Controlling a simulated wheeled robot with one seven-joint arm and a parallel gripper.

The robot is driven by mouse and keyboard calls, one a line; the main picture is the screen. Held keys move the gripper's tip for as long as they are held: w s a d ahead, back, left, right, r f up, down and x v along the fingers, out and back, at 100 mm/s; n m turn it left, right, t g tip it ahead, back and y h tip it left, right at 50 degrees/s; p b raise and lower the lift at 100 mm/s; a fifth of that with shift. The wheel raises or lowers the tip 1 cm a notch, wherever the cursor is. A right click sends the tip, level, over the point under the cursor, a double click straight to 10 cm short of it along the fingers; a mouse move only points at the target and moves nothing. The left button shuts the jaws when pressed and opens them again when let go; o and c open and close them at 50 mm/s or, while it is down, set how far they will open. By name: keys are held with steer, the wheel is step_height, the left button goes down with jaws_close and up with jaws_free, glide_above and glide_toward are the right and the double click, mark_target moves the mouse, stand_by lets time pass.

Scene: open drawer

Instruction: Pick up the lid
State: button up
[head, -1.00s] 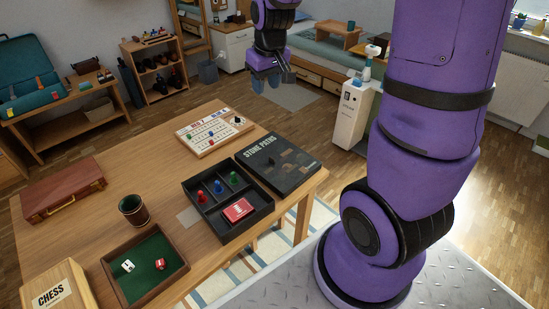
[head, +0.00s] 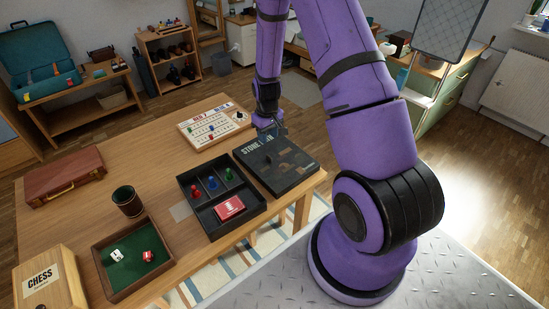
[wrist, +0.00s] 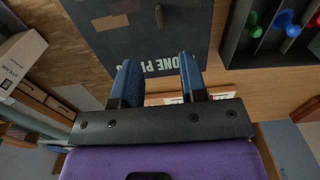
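The lid (head: 290,168) is a dark flat panel printed "STONE PATHS" with stone shapes. It lies on the wooden table beside the open black game box (head: 205,222), near the table's right corner. A small upright knob-like piece shows on it. In the wrist view the lid (wrist: 185,35) fills the upper middle, with part of its lettering between the fingers. My gripper (head: 273,135) hangs over the lid's far edge; in the wrist view my gripper (wrist: 160,80) is open with nothing between its blue-padded fingers. I cannot tell its exact height above the lid.
The box holds several coloured pawns and a red card pack (head: 229,207). A game board (head: 212,127) lies behind the lid, left of my gripper. A dice tray (head: 128,272), dark cup (head: 127,200), brown case (head: 64,176) and chess box (head: 44,278) stand farther left.

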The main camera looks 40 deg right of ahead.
mark_target(269, 156)
steer(key=shift+s+f, duration=0.15)
steer(key=shift+f, duration=2.4)
steer(key=shift+s+f, duration=0.1)
steer(key=shift+f, duration=2.4)
jaws_close()
